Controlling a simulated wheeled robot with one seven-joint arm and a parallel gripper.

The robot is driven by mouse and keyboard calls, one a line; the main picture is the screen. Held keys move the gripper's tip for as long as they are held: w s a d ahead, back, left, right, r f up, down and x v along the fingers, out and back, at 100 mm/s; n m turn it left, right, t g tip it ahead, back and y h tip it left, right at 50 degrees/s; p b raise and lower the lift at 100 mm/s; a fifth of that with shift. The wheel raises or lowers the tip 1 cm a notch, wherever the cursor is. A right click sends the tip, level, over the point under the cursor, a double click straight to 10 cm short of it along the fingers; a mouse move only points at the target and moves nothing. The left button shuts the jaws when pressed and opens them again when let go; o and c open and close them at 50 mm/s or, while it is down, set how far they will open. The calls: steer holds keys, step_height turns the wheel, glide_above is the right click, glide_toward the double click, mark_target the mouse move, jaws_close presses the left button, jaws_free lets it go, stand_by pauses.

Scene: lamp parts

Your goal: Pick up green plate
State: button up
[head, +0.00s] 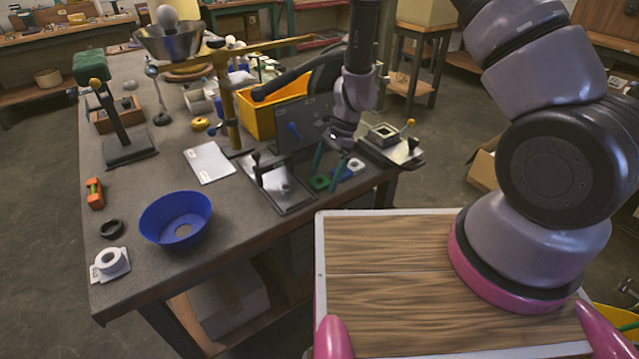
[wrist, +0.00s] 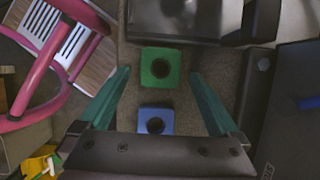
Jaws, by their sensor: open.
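The green plate (wrist: 147,80) is a small square piece with a dark round hole, lying flat on the grey workbench. In the wrist view it sits between the tips of my gripper (wrist: 160,73), with a gap on each side. My gripper is open and empty, its two teal fingers pointing down. In the head view my gripper (head: 327,173) is above the front right part of the bench, and the green plate (head: 318,183) shows by the left fingertip. How high the fingertips are above the plate is hard to tell.
A blue square piece (wrist: 156,121) with a hole lies close to the green plate. A dark stand with a light plate (head: 278,187) is just left of my gripper, and another fixture (head: 390,145) is right. A dark upright panel (head: 300,128) and yellow bin (head: 262,118) stand behind.

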steer(key=c, duration=1.4)
steer(key=shift+c, duration=0.2)
steer(key=shift+r, duration=0.15)
